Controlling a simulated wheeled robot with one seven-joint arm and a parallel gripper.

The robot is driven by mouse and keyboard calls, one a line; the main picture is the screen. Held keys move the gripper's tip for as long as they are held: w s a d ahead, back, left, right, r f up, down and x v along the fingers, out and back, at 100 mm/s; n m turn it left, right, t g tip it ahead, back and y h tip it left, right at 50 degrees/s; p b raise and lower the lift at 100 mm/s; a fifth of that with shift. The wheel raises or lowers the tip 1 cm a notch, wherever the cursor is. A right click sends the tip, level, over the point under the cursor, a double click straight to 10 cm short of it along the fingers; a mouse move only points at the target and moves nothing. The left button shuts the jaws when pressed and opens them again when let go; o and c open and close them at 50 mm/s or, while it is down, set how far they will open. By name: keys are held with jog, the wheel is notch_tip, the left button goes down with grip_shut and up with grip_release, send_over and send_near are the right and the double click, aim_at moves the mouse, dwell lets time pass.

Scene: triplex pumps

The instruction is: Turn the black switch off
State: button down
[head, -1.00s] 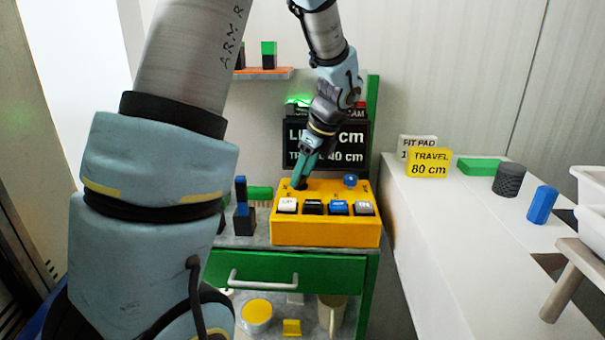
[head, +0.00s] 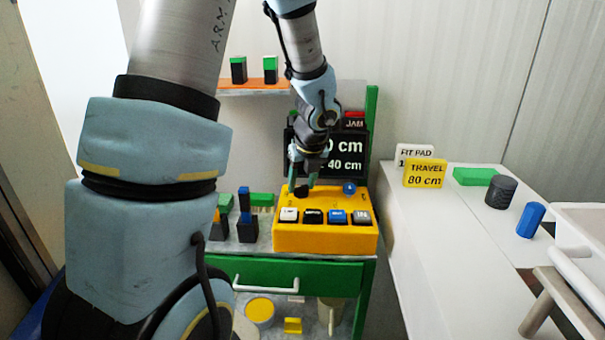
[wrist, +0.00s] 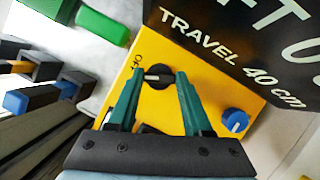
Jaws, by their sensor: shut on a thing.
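The black switch (wrist: 157,76) is a round knob on the yellow control box (head: 325,241), on its sloped top near the left end. In the wrist view my gripper (wrist: 158,75) has its two green fingers on either side of the knob, shut on it. In the head view my gripper (head: 303,187) points down at the box, and the switch (head: 302,191) is partly hidden by the fingers. A pale line shows on the knob in the wrist view.
A blue knob (wrist: 235,120) sits on the same box, right of the switch. Several push buttons line its front, including a blue one (head: 337,216). A black display sign (head: 352,150) stands close behind. Coloured blocks (head: 246,215) stand left of the box.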

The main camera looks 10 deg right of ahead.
jog(key=m+h+p, duration=0.1)
jog(key=m, duration=0.1)
jog(key=m+p, duration=0.2)
jog(key=shift+a+m+h, duration=0.15)
jog(key=shift+m+h, duration=0.25)
dwell(0.4)
jog(key=c, duration=0.6)
grip_release()
